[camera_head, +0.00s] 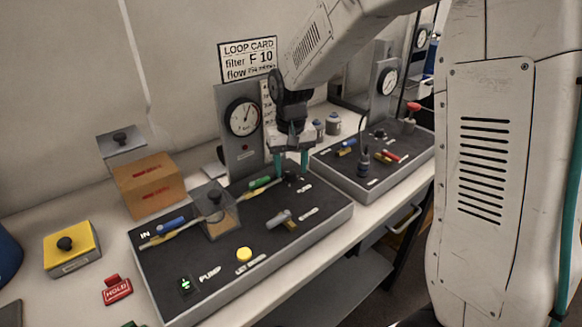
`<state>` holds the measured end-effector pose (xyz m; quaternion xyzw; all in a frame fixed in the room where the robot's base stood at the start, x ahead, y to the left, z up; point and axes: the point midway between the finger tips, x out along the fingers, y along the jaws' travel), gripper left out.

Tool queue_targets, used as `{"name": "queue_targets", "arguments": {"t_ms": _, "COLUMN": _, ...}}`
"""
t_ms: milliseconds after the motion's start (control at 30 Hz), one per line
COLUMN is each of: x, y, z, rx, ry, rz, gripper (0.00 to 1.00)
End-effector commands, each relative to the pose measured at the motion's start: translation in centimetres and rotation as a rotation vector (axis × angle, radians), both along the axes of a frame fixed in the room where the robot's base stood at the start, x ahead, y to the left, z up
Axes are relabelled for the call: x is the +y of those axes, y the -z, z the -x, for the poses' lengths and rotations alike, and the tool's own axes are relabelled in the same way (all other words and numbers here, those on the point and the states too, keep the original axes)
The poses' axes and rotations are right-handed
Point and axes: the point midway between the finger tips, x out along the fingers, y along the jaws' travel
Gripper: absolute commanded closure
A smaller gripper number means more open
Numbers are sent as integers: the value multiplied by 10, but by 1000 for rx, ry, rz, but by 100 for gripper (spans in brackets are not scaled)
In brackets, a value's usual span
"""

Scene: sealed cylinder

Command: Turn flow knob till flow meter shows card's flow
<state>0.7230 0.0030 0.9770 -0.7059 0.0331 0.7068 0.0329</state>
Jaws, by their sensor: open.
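My gripper (290,163) points down over the back right of the near black panel (205,277). Its two teal fingers are apart, at a small dark knob (292,177) on the panel; I cannot tell whether they touch it. A round dial gauge (243,117) stands on a grey upright plate behind the panel; its reading is too small to tell. My arm partly hides a scale plate behind the gripper.
A clear box (216,212), a grey lever (280,217) and a yellow button (243,254) are on the near panel. A second panel (350,186) with its own gauge (388,82) stands to the right. A cardboard box (148,184), a yellow box (72,247) and a red HOLD tag (117,290) lie left.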

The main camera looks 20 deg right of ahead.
Motion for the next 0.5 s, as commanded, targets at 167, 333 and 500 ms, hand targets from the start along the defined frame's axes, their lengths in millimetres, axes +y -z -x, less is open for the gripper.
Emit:
{"name": "queue_targets", "arguments": {"t_ms": 167, "x": 0, "y": -31, "z": -1, "rx": -5, "ry": 0, "rz": -1, "gripper": 50}}
{"name": "queue_targets", "arguments": {"t_ms": 333, "x": 0, "y": -57, "z": -1, "rx": -4, "ry": 0, "rz": -1, "gripper": 50}}
{"name": "queue_targets", "arguments": {"t_ms": 500, "x": 0, "y": -70, "z": 0, "rx": -3, "ry": 0, "rz": 0, "gripper": 50}}
